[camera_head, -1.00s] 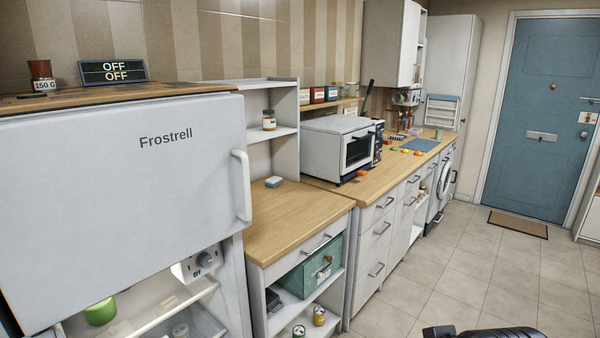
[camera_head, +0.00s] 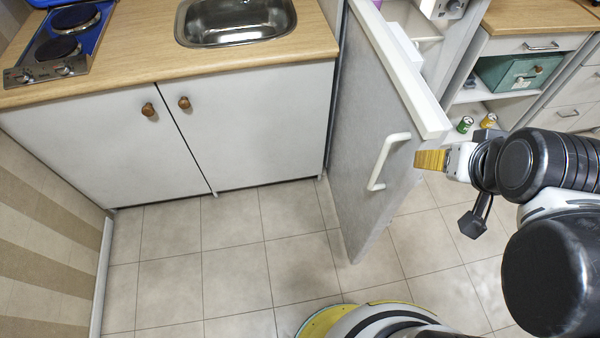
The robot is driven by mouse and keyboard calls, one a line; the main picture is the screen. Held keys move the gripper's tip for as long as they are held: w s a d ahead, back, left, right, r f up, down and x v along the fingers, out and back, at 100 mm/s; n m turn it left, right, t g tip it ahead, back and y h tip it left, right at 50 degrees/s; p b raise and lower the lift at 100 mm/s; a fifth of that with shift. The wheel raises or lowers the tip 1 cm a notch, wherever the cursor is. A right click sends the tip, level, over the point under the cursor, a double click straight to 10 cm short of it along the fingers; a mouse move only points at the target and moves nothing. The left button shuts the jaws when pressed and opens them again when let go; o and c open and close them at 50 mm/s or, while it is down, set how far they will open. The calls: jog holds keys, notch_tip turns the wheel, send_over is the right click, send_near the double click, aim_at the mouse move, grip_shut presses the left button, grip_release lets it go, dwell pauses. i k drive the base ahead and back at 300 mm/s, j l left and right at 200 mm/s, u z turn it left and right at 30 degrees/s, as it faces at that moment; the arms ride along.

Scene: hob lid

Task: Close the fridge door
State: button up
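The fridge door (camera_head: 365,110) stands wide open in the head view, seen from above. Its grey outer face, with a white bar handle (camera_head: 388,160), faces left, and its pale top edge runs towards me. Part of the open fridge interior (camera_head: 412,18) shows behind it. My gripper (camera_head: 430,160) is just right of the door's free edge, below its top corner, with its yellow fingertips pointing left towards the edge. I cannot tell whether they touch the door, or whether the fingers are open or shut. Nothing is visibly held.
A white base cupboard (camera_head: 120,140) with a sink (camera_head: 235,20) and a hob (camera_head: 55,45) stands left of the door. An open shelf unit (camera_head: 490,100) with a green box (camera_head: 515,72) and cans is at right. The tiled floor (camera_head: 220,240) left of the door is clear.

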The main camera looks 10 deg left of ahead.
aim_at(385, 111)
jog(key=i+j+u, duration=0.2)
jog(key=k+l, duration=0.55)
jog(key=k, duration=0.3)
jog(key=k+l, duration=0.3)
jog(key=l, duration=0.2)
